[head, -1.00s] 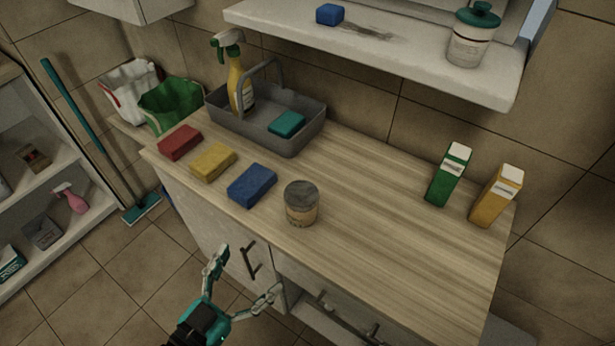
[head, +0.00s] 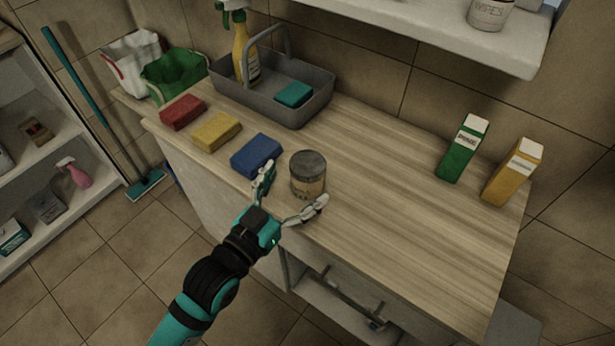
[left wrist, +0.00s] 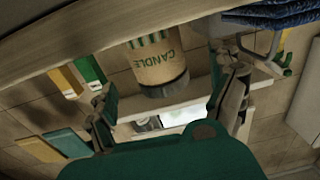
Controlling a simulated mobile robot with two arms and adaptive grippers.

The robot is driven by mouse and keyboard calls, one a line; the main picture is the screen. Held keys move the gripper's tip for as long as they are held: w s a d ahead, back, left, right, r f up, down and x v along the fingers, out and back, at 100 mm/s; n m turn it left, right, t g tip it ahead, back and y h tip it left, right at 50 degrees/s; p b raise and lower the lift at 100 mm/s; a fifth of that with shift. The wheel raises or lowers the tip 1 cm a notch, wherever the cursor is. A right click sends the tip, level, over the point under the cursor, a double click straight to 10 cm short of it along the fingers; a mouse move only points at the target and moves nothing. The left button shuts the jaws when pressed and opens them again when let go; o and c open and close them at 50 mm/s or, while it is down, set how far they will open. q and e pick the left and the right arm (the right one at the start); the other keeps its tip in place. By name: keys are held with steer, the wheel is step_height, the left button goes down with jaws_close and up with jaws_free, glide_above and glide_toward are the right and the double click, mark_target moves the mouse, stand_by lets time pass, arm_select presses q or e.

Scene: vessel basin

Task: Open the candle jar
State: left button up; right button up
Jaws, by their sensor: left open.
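The candle jar (head: 308,176) stands upright near the front edge of the wooden counter, with a dark grey lid (head: 309,161) on top. In the left wrist view the jar (left wrist: 157,62) appears upside down, its "CANDLE" label readable and its dark lid lower in the picture. My left gripper (head: 293,192) is open at the counter's front edge, its fingers spread toward the jar, one to the left and one in front to the right. In the left wrist view the jar lies beyond and between the fingers, apparently not gripped. My right gripper is not in view.
A blue sponge (head: 257,155) lies just left of the jar, with yellow (head: 217,131) and red (head: 183,112) sponges beyond. A grey caddy (head: 285,101) stands behind. Green (head: 462,149) and yellow (head: 513,172) cartons stand at right. The counter right of the jar is clear.

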mark_target(298, 186)
arm_select(q)
steer(key=x, duration=0.1)
steer(key=b+x, duration=0.1)
steer(key=x, duration=0.2)
steer(key=shift+f+b, duration=0.35)
steer(key=shift+b, duration=0.05)
steer(key=shift+w+d, duration=0.25)
steer(key=shift+r, duration=0.1)
steer(key=c, duration=1.5)
steer(key=shift+c, duration=0.2)
steer(key=shift+r, duration=0.15)
